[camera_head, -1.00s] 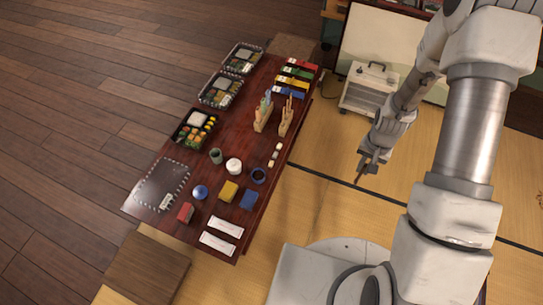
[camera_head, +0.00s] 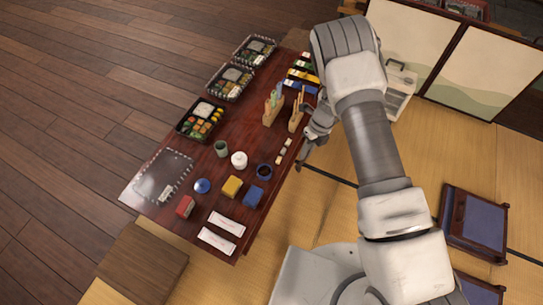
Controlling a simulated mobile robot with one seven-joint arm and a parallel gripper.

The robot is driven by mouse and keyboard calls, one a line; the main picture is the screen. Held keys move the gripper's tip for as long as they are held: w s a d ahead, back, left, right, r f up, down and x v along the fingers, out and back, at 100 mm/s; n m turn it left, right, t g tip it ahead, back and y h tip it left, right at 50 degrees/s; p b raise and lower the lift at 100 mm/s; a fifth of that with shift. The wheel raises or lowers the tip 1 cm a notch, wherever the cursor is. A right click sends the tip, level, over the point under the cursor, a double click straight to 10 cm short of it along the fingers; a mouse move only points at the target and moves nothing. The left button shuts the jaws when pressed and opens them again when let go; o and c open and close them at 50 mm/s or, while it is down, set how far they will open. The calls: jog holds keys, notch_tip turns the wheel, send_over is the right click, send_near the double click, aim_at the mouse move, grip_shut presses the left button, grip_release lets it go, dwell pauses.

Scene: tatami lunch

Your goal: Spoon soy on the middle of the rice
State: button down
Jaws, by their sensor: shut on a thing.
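My gripper (camera_head: 302,157) is over the right long edge of the dark red table, just right of the wooden stands. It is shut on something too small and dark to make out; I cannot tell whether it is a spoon. White rice (camera_head: 204,108) fills the back part of the nearest open black lunch box (camera_head: 187,133), beside yellow and orange food. A small round dark-blue dish (camera_head: 264,171) with a dark inside stands near the table's right edge; I cannot tell whether it holds soy.
Two more lunch boxes (camera_head: 243,95) (camera_head: 268,63) stand farther back. Wooden stands (camera_head: 272,112) (camera_head: 296,122) hold upright tools. A green cup (camera_head: 221,149), white pot (camera_head: 239,160), yellow block (camera_head: 232,187) and blue block (camera_head: 254,197) crowd the middle. A dark tray (camera_head: 163,180) lies front left.

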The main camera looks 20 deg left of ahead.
jog(key=a+f+m+t+y+b, duration=0.25)
jog(key=a+f+m, duration=0.45)
jog(key=a+m, duration=0.45)
notch_tip(320, 180, down, 6)
jog(key=b, duration=0.5)
jog(key=shift+s+a+b, duration=0.3)
jog(key=shift+s+b, duration=0.05)
jog(key=shift+s, duration=0.05)
jog(key=shift+f+b, duration=0.3)
jog(key=shift+f, duration=0.3)
dwell(1.0)
notch_tip(320, 180, up, 7)
jog(key=p, duration=0.6)
jog(key=shift+r, duration=0.1)
dwell(0.8)
